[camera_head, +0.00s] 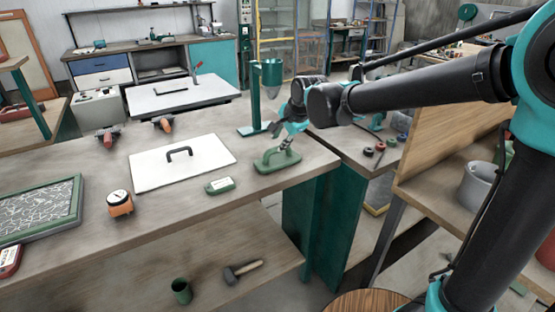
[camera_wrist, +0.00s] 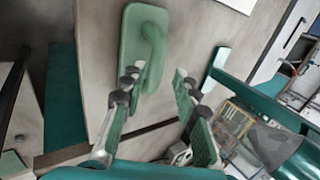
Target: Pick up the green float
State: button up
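The green float (camera_head: 277,160) lies flat on the workbench near its right end, handle up. In the wrist view the float (camera_wrist: 133,42) is near the top, with its curved handle (camera_wrist: 154,48) ahead of the fingertips. My gripper (camera_head: 287,143) is just above the float in the head view.
A white board with a black handle (camera_head: 184,170) and a small green-and-white block (camera_head: 219,186) lie left of the float. A green stand with a funnel (camera_head: 256,105) rises behind it. The workbench (camera_head: 160,215) has bare space in front.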

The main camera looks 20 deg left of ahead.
aim_at(278, 155)
jog(key=shift+x, duration=1)
jog(key=f, duration=0.1)
jog(key=w+f, duration=0.2)
jog(key=shift+a+f, duration=0.15)
jog(key=shift+a, duration=0.25)
jog(key=shift+w+a+f, duration=0.2)
jog(key=shift+a+f, duration=0.05)
jog(key=shift+f, duration=0.3)
grip_shut()
